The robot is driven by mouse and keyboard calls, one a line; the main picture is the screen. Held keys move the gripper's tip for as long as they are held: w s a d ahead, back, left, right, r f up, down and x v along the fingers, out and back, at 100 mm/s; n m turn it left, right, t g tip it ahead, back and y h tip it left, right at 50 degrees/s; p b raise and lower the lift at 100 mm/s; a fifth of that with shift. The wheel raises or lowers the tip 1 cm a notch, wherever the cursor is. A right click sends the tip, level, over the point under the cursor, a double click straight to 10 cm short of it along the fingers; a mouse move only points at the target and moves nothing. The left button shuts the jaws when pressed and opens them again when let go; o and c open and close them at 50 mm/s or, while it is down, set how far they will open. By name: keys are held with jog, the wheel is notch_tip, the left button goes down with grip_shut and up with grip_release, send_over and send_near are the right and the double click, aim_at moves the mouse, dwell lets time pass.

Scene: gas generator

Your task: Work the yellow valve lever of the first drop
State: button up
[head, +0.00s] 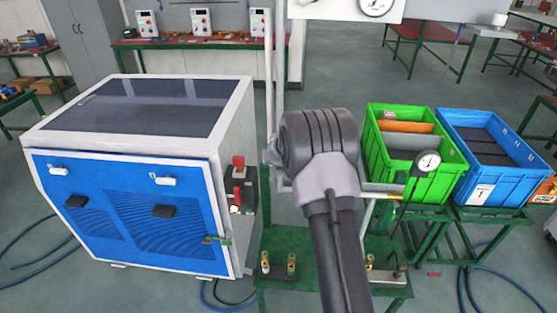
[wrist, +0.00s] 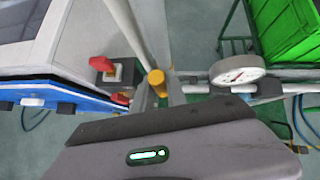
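In the wrist view a yellow rounded piece (wrist: 156,80) sits at the foot of a light upright pipe (wrist: 127,32), left of the gauge (wrist: 237,70). My gripper's grey body (wrist: 170,150) fills the bottom of the wrist view.
A blue and white machine (head: 130,215) with red switches (head: 238,180) stands left of my arm. A green bench (head: 335,291) with brass fittings is below. Green (head: 440,182) and blue (head: 472,192) crates stand at the right. Hoses lie on the floor.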

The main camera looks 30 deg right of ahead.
jog(key=o, duration=0.4)
jog(key=shift+a, duration=0.1)
jog(key=shift+c, duration=0.2)
jog(key=p+v, duration=0.1)
jog(key=v, duration=1.6)
jog(key=shift+s+r, duration=0.1)
